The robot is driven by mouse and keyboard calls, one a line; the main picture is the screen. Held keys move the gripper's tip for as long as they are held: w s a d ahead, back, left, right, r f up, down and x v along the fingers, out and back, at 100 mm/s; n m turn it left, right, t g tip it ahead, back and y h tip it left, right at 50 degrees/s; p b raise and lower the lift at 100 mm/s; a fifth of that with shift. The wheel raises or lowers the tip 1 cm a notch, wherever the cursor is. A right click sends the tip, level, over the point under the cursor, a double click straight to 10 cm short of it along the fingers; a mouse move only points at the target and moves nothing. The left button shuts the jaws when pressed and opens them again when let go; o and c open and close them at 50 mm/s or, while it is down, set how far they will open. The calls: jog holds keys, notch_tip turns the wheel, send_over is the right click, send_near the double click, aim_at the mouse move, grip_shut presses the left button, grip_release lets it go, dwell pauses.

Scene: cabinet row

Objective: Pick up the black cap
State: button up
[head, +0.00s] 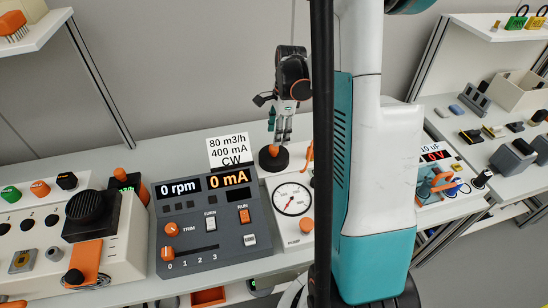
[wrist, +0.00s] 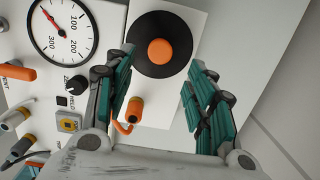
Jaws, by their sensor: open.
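A round black cap (head: 267,164) with an orange knob on its middle sits on a white panel behind the dial gauge. In the wrist view the black cap (wrist: 137,48) lies flat beyond my fingertips, with its orange knob (wrist: 162,51) showing from above. My gripper (head: 280,138) is just above the cap, pointing down. In the wrist view my gripper (wrist: 160,78) is open, with its teal fingers apart and nothing between the tips. I cannot tell whether the fingertips touch the knob.
An orange plug (wrist: 136,108) with a cable stands close to the left finger. The dial gauge (head: 292,199) is in front of the cap. A sign (head: 231,150) and a grey control box (head: 211,235) stand to the left. My arm blocks the area right of the cap.

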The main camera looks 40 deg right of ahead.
aim_at(274, 148)
jog(key=f+b, duration=0.1)
jog(key=f, duration=0.1)
jog(key=a+f+b, duration=0.1)
jog(key=f, duration=0.1)
jog(key=f+b, duration=0.1)
jog(key=f, duration=0.2)
jog(key=shift+w+a, duration=0.2)
jog(key=shift+w, duration=0.1)
grip_shut()
